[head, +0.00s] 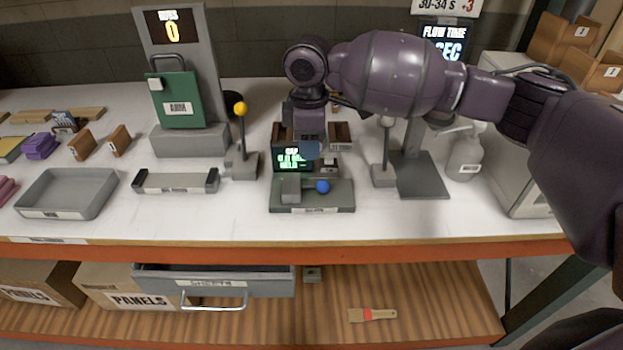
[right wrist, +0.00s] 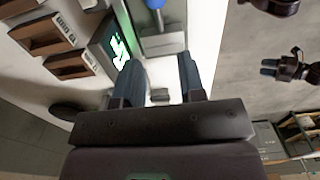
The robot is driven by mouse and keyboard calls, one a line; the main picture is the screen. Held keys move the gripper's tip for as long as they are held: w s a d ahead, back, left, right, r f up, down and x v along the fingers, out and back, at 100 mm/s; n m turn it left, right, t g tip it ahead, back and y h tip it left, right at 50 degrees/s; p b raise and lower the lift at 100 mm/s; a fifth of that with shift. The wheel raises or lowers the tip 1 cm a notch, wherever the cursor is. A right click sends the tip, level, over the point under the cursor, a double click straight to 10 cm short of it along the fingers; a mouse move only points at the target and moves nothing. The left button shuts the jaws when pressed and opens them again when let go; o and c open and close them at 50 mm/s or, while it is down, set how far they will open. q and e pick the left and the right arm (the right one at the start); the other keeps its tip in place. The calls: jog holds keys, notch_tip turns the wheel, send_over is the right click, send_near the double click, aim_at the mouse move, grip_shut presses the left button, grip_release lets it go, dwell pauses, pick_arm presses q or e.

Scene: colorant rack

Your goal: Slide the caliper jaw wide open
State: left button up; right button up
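The caliper gauge (head: 312,208) stands near the table's front edge, with a grey block (head: 291,188) and a blue knob (head: 323,186) on its base. Its green-lit gap display (head: 293,159) stands behind; the text is too small to read surely. My right gripper (head: 310,151) points down just behind the knob, beside the display. The blue knob (right wrist: 154,3) lies beyond the fingertips. My left gripper seems to be the dark, blue-tipped part (right wrist: 285,68).
Lever stands with a yellow knob (head: 240,109) and a pale knob (head: 388,122) flank the gauge. A grey tray (head: 68,211) and long holder (head: 176,181) lie left. A bottle (head: 466,155) stands right. Open table lies between the gauge and front edge.

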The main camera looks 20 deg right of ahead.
aim_at(311, 187)
notch_tip(311, 187, down, 9)
jog(key=shift+d+f+b, duration=0.1)
jog(key=shift+d+b, duration=0.05)
jog(key=shift+b, duration=0.45)
jog(key=shift+f, duration=0.5)
grip_shut()
